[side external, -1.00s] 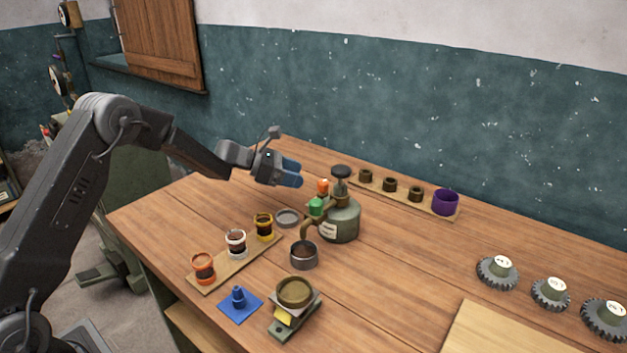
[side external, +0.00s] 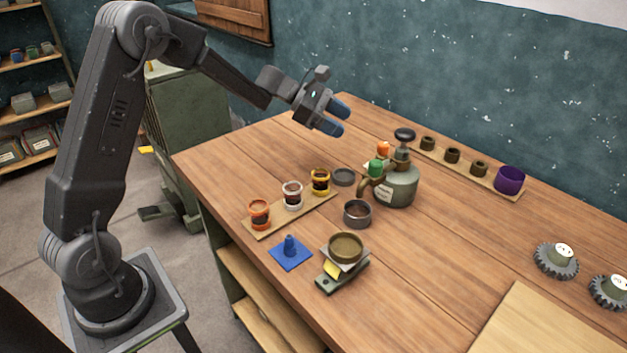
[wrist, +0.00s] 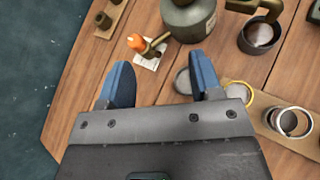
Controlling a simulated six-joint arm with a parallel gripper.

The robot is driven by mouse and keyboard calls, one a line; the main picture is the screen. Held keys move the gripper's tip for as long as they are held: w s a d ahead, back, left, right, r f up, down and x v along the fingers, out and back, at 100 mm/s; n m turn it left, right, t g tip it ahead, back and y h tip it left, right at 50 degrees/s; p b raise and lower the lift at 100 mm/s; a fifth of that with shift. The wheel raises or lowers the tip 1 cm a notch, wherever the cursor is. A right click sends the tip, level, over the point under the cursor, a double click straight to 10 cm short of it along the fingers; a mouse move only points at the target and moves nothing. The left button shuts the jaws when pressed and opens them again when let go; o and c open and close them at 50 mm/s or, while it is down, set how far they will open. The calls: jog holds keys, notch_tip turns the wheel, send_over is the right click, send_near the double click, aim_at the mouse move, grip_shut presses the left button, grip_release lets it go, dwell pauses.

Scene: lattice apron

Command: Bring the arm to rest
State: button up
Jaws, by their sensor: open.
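My gripper (side external: 337,116) hangs in the air above the far left part of the wooden bench (side external: 420,265), behind and to the left of the green canister (side external: 398,188). Its two blue fingers are apart with nothing between them. In the wrist view, my gripper (wrist: 161,68) shows the same open fingers over the bench top. My arm is bent, with its forearm reaching out over the bench's left edge.
A rack of several dark cups and a purple cup (side external: 509,180) lies behind the canister. Jars with orange (side external: 259,214), white (side external: 292,195) and yellow (side external: 320,181) rims stand on a strip.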

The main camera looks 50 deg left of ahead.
jog(key=s+d+r+m+g+y, duration=0.2)
jog(key=s+d+r+m, duration=0.3)
jog(key=s, duration=0.4)
jog(key=s+d+r+m+g+y, duration=0.25)
jog(key=s+d+m, duration=0.25)
jog(key=s+m, duration=0.3)
jog(key=s+a+m+t+y, duration=0.1)
jog(key=s+m+y, duration=0.1)
jog(key=s+m, duration=0.3)
jog(key=s+a+f+m+t+y, duration=0.1)
jog(key=s+m+y, duration=0.2)
jog(key=s, duration=0.9)
jog(key=shift+a+f+m, duration=0.15)
jog(key=shift+a+m, duration=0.15)
jog(key=shift+m, duration=0.7)
jog(key=shift+t, duration=0.25)
